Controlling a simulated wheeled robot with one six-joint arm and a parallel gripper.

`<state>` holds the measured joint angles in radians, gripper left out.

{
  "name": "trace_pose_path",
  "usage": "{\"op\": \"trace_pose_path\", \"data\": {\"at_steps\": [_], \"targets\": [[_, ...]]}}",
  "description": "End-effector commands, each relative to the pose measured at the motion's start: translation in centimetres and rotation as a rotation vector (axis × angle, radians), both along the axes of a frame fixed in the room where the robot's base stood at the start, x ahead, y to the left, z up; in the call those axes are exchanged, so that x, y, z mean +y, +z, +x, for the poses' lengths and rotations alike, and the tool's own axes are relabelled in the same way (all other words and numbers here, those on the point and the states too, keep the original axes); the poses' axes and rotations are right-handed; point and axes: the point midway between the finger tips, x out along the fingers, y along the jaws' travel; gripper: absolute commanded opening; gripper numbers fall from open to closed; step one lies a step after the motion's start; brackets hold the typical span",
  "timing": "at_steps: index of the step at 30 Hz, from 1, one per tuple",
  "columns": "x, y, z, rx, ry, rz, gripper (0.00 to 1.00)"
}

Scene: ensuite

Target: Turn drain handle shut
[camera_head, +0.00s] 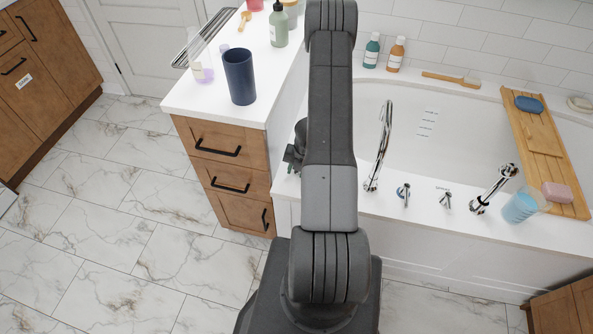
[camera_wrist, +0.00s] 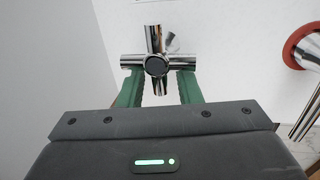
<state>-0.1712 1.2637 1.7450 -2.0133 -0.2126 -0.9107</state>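A chrome cross-shaped handle with a dark round centre (camera_wrist: 157,66), which looks like the drain handle, is straight ahead in the wrist view. My gripper (camera_wrist: 159,88) has two green fingers, set apart on either side of the handle's lower arm. The fingertips reach the handle's crossbar; I cannot tell whether they touch it. A gap shows between each finger and the lower arm, so the gripper is open. In the head view my gripper (camera_head: 292,158) is mostly hidden behind my arm at the tub's left end, and this handle cannot be made out.
A chrome piece with a red ring (camera_wrist: 306,52) is close on the right. The bathtub (camera_head: 440,120) has a curved spout (camera_head: 382,147), two small handles and a hand shower (camera_head: 493,190) on its front rim. A counter with a dark cup (camera_head: 240,77) stands left. The marble floor is clear.

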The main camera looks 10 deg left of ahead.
Motion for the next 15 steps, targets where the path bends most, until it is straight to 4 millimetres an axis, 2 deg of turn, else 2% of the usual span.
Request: {"op": "trace_pose_path", "data": {"at_steps": [1,6,15], "targets": [[0.00,0.01,0.00,0.000,0.000,0.000,0.31],[0.00,0.02,0.00,0.000,0.000,0.000,0.00],[0.04,-0.05,-0.01,0.001,-0.018,0.000,0.00]]}}
